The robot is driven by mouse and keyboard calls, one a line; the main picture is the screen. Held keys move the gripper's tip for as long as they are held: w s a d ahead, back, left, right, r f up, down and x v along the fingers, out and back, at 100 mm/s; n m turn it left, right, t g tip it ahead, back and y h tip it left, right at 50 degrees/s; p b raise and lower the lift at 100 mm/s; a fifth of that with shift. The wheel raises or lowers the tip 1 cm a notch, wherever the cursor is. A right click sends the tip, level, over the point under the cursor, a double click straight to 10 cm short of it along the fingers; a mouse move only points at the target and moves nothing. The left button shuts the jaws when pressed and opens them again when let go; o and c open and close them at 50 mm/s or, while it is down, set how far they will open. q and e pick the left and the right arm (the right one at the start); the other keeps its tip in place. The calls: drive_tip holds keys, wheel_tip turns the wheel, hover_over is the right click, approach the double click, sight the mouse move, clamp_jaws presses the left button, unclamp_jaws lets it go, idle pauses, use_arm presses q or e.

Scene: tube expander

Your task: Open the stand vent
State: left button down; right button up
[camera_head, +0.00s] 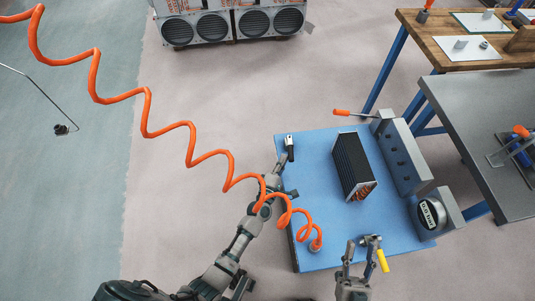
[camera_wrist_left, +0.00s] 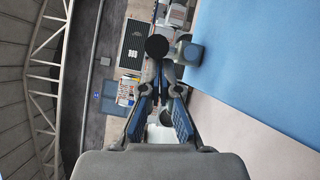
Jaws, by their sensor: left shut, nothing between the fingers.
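A small fitting with a grey body and black part (camera_head: 289,147) sits at the far left corner of the blue stand top (camera_head: 315,165); it may be the vent. My left gripper (camera_head: 281,166) is beside it, at the stand's left edge. In the left wrist view, a round black knob (camera_wrist_left: 157,47) on a grey block (camera_wrist_left: 190,53) is at the stand's edge. My left gripper's fingertips (camera_wrist_left: 158,66) are together just below the knob in the picture, with nothing held; contact cannot be told. My right gripper (camera_head: 360,249) is open near the stand's front edge.
A black finned block (camera_head: 352,165) stands on the stand top. A coiled orange hose (camera_head: 190,140) hangs across my left forearm to the stand's front left. A yellow-handled tool (camera_head: 382,260) lies by my right gripper. Grey boxes (camera_head: 402,155) line the right edge.

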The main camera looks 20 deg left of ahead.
use_arm(q)
drive_tip(key=shift+w+d, duration=0.1)
drive_tip(key=shift+d, duration=0.9)
use_arm(e)
drive_tip(key=shift+w+d+f, duration=0.1)
drive_tip(key=shift+w+f, duration=0.15)
drive_tip(key=shift+f, duration=0.05)
use_arm(q)
drive_tip(key=shift+w+d+r, duration=0.1)
use_arm(e)
drive_tip(key=shift+a, duration=0.2)
